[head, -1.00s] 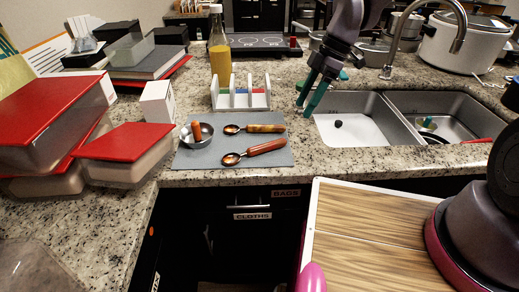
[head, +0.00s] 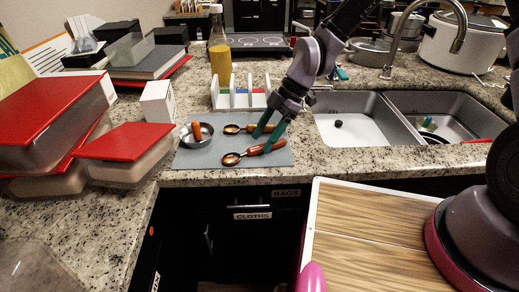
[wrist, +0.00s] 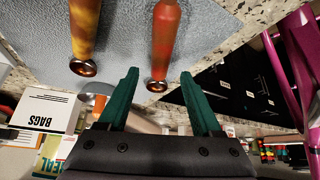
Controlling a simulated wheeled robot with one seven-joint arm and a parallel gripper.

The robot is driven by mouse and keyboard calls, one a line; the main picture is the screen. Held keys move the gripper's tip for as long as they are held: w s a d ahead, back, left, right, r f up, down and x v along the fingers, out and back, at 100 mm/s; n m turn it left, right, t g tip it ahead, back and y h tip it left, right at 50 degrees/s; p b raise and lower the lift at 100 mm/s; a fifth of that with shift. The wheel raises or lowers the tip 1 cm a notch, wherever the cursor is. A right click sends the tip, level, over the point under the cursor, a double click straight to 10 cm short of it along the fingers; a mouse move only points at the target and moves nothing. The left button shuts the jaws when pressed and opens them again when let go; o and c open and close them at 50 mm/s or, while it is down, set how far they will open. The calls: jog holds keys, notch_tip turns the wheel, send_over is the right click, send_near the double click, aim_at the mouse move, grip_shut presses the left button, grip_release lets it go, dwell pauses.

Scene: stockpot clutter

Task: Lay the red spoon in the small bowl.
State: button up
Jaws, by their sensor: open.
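The red spoon (head: 255,150) lies on the grey mat's front part, its bowl end to the left. In the wrist view its red-orange handle (wrist: 163,45) ends between my fingertips in the picture. My gripper (head: 268,134) is open and empty, over the handle end of the spoon; the exact height is hard to tell. The small metal bowl (head: 187,140) stands at the mat's left and holds a short orange-brown piece (head: 196,130).
A second spoon with an amber handle (head: 249,128) lies just behind, and its handle also shows in the wrist view (wrist: 84,35). A white rack (head: 240,98) stands behind the mat (head: 220,159).

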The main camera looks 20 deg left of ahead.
aim_at(256, 150)
jog(key=shift+x, duration=1.25)
jog(key=shift+w, duration=0.1)
grip_shut()
jog(key=shift+r, duration=0.1)
